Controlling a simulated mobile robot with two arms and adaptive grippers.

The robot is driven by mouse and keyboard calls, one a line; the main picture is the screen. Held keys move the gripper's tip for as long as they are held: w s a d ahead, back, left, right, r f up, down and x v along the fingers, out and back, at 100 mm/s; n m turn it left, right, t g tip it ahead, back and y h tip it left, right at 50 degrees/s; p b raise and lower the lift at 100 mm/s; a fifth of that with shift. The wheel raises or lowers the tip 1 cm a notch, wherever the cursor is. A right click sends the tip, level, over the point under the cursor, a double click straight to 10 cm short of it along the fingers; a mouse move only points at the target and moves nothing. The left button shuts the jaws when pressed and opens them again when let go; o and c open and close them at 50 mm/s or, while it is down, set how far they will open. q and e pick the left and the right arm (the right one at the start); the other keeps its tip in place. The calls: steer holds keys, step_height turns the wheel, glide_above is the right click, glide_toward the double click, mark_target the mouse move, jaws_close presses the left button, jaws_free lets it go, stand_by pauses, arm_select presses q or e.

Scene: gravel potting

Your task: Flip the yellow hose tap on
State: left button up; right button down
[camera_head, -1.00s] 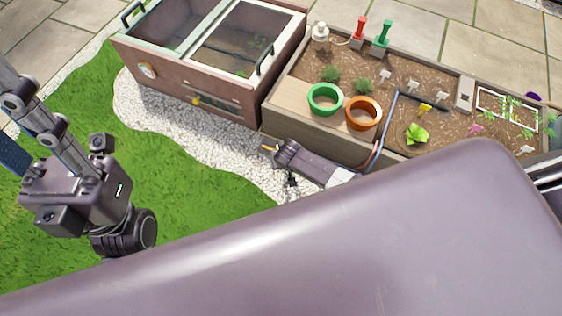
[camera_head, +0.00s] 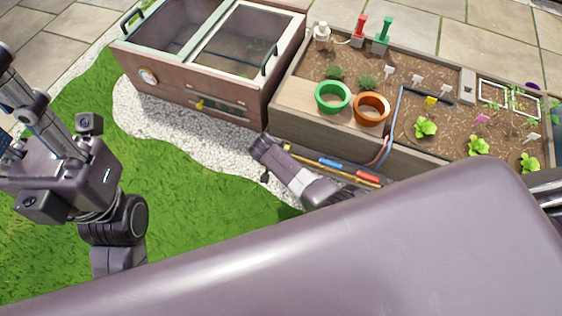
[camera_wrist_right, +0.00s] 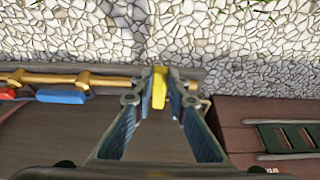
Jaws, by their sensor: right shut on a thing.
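The yellow tap handle (camera_wrist_right: 159,88) shows in the right wrist view between my right gripper's fingers (camera_wrist_right: 161,75). The fingers are closed in on both sides of it, and the handle points across the line of the brass pipe (camera_wrist_right: 35,78). A blue handle (camera_wrist_right: 60,96) and a red handle (camera_wrist_right: 7,93) lie along the pipe to the left. In the head view the blue handle (camera_head: 330,164) and red handle (camera_head: 367,175) show beside my right arm; the right fingertips and yellow handle cannot be made out there. My left arm is at the left, its fingers not visible.
The pipe runs along the front of a wooden planter (camera_head: 325,135) with a green pot (camera_head: 332,97) and an orange pot (camera_head: 371,108). A cold frame (camera_head: 190,97) stands to its left. White gravel (camera_head: 150,125) and grass (camera_head: 180,215) lie in front.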

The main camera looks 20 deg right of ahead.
stand_by(0.4)
steer(key=c, duration=2)
jaws_free()
steer(key=shift+o, duration=0.6)
steer(key=shift+r, duration=0.1)
steer(key=v, duration=0.7)
steer(key=shift+a+r, duration=0.1)
